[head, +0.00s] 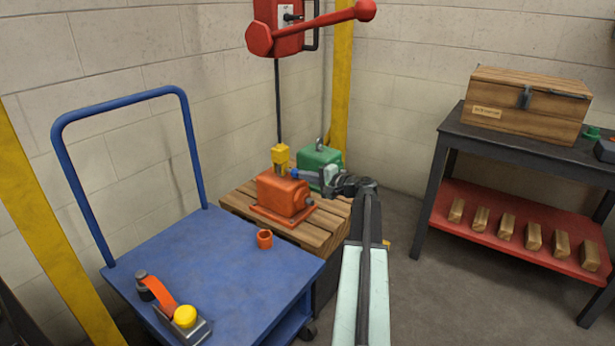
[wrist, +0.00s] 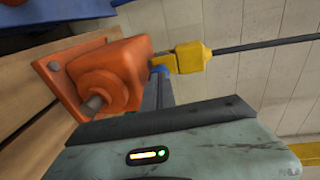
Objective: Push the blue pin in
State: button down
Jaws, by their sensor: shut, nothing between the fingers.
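The blue pin (head: 303,174) shows in the head view as a short blue piece between the yellow hoist block (head: 281,158) and my gripper (head: 324,178). In the wrist view only a small bit of the blue pin (wrist: 159,69) shows, beside the yellow block (wrist: 188,58) and above the orange motor's (wrist: 112,75) edge. The orange motor (head: 283,193) sits below the block on a wooden pallet. My gripper is shut and empty, its tip pointing left at the pin's right end. I cannot tell whether they touch. How deep the pin sits is hidden.
A green motor (head: 318,166) stands close behind my gripper. The hoist's dark line (head: 278,105) hangs from a red unit (head: 282,30). A blue cart (head: 225,260) stands front left. A workbench (head: 540,145) with a wooden chest stands at right. The floor between is clear.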

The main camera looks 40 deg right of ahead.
jog(key=s+d+r+p, duration=0.1)
jog(key=s+d, duration=0.1)
jog(key=s, duration=1.1)
jog(key=shift+r+p, duration=0.35)
jog(key=shift+r, duration=0.05)
jog(key=shift+s+d, duration=0.1)
